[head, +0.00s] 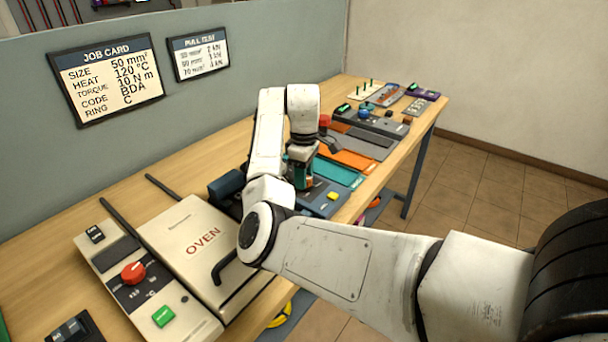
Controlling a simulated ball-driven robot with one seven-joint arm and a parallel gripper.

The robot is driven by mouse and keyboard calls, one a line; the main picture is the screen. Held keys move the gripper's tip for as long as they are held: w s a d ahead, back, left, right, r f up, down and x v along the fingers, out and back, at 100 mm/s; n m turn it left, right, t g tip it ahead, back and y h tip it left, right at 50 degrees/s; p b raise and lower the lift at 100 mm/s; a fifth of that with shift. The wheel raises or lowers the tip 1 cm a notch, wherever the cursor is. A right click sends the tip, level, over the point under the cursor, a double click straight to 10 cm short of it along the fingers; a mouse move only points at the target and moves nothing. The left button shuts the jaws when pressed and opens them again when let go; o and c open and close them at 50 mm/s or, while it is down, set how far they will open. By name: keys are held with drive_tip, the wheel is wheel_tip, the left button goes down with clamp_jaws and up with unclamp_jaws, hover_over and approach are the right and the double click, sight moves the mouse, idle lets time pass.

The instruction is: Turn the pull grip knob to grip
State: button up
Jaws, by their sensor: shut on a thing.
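My gripper (302,176) points down over a blue-grey device (322,208) in the middle of the bench, just right of the oven. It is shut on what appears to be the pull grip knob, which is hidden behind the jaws. The knob's setting cannot be read from here. A yellow button (333,196) shows on the device just right of my gripper. A dark blue block (226,187) stands at the device's left end.
The cream oven (190,232) with its black handle stands left of my gripper, beside a panel with a red knob (133,272) and green button (163,316). Teal (338,172) and orange (348,158) mats lie to the right. The job card (107,78) hangs behind.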

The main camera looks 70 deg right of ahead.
drive_tip(key=shift+r+p, duration=0.15)
drive_tip(key=shift+p, duration=0.2)
drive_tip(key=shift+r+m+p, duration=0.15)
drive_tip(key=shift+m+p, duration=0.95)
drive_tip(key=shift+p, duration=0.1)
drive_tip(key=shift+m+p, duration=0.9)
drive_tip(key=m+p, duration=0.3)
drive_tip(key=m, duration=0.1)
drive_tip(key=shift+d+m, duration=0.1)
drive_tip(key=shift+m, duration=0.2)
drive_tip(key=m+p, duration=0.2)
drive_tip(key=m, duration=0.2)
drive_tip(key=shift+s, duration=0.1)
drive_tip(key=m, duration=0.1)
drive_tip(key=m+p, duration=0.1)
drive_tip(key=m, duration=0.3)
drive_tip(key=shift+d+f+p, duration=0.1)
drive_tip(key=shift+f+p, duration=0.15)
drive_tip(key=shift+p, duration=0.05)
drive_tip(key=o, duration=1.1)
drive_tip(key=shift+c, duration=0.2)
